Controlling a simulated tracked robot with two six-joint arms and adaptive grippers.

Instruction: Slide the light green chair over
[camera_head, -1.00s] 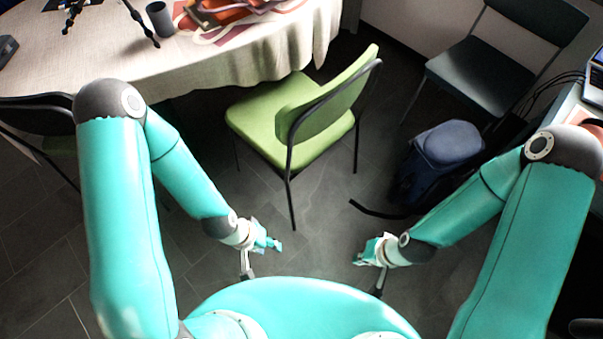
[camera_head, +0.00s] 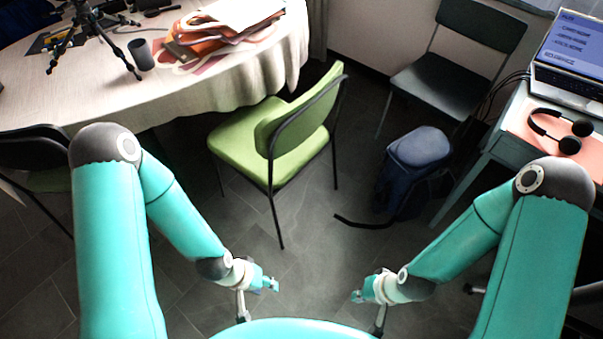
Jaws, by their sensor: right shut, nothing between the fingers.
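The light green chair (camera_head: 258,148) stands upright on the dark floor, beside the cloth-covered table. Its backrest (camera_head: 298,118) is toward the right, with a dark frame and legs. My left gripper (camera_head: 271,285) is in front of the chair, low in the view and apart from it; it is too small to tell whether it is open. My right gripper (camera_head: 357,296) is shut and empty, right of the left one and also clear of the chair.
The table (camera_head: 215,78) bears a tripod (camera_head: 92,35), a dark cup (camera_head: 141,55) and folders (camera_head: 215,30). A dark chair (camera_head: 447,88) and a desk with a laptop (camera_head: 568,60) and headphones (camera_head: 560,132) stand further right. Floor before the chair is clear.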

